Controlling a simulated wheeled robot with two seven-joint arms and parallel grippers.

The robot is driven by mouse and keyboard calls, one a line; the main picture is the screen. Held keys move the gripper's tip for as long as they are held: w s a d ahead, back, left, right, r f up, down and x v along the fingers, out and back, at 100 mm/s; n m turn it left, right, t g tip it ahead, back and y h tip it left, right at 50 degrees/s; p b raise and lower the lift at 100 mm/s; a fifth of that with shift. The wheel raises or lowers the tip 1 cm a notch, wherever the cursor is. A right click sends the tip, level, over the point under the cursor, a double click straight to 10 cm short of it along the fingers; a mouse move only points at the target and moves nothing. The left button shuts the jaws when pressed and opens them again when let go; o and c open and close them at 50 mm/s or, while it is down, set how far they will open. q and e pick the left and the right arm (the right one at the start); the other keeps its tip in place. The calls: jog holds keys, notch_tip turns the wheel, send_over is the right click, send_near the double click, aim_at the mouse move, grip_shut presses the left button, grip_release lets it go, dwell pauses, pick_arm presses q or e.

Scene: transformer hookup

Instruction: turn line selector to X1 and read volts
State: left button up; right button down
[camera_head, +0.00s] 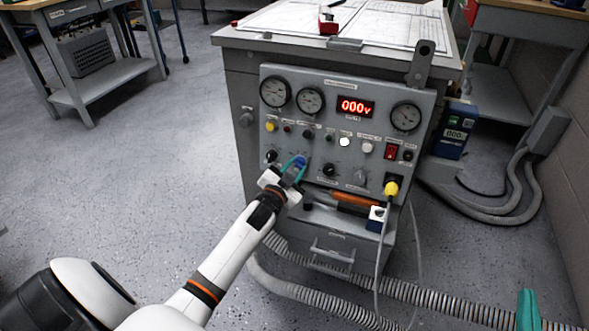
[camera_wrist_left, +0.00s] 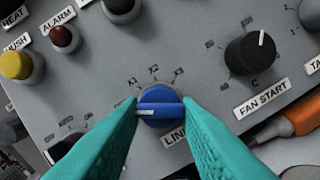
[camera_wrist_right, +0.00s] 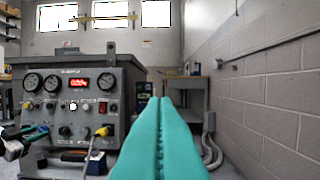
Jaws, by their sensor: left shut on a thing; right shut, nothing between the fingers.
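The line selector is a blue knob (camera_wrist_left: 159,103) on the grey control panel (camera_head: 340,90). In the left wrist view its white mark points left, below the X1 label (camera_wrist_left: 133,81); X2 and X3 are printed further around. The label under it is partly hidden. My left gripper (camera_head: 293,168) is shut on the knob, a teal finger (camera_wrist_left: 110,135) on each side. The red volt display (camera_head: 356,107) reads 000v. My right gripper (camera_wrist_right: 160,102) is shut and empty, away from the panel; its teal tip also shows in the head view (camera_head: 528,310).
A black FAN START knob (camera_wrist_left: 250,54) sits right of the selector. A yellow plug (camera_head: 391,188) with a hanging cable is at the panel's lower right. An orange-handled tool (camera_head: 355,199) lies on the shelf below. Grey hoses (camera_head: 310,303) run along the floor.

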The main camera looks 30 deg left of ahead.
pick_arm(q)
jog(key=shift+r+m+h+p, duration=0.15)
jog(key=shift+m+h+p, duration=0.25)
jog(key=shift+m+p, duration=1.35)
jog(key=shift+m, duration=0.35)
pick_arm(e)
jog(key=s+d+f+g+h, duration=0.1)
jog(key=s+f+g, duration=0.1)
jog(key=f+g, duration=0.25)
jog(key=s+d+f+g+h, duration=0.2)
jog(key=f+g, duration=0.2)
jog(key=f, duration=0.2)
pick_arm(q)
jog(key=m+g+h+p, duration=0.1)
jog(key=m+p, duration=0.1)
jog(key=m, duration=0.2)
jog(key=shift+a, duration=0.1)
jog(key=shift+m, duration=0.3)
pick_arm(e)
jog(key=s+d+f+g+h, duration=0.1)
jog(key=s+f+g, duration=0.2)
jog(key=s, duration=0.2)
jog(key=s+d+f+g, duration=0.2)
jog(key=s+g, duration=0.2)
jog(key=s, duration=0.1)
jog(key=shift+s+d+f+m+h, duration=0.25)
jog(key=shift+f+m+h, duration=0.15)
jog(key=shift+g, duration=0.25)
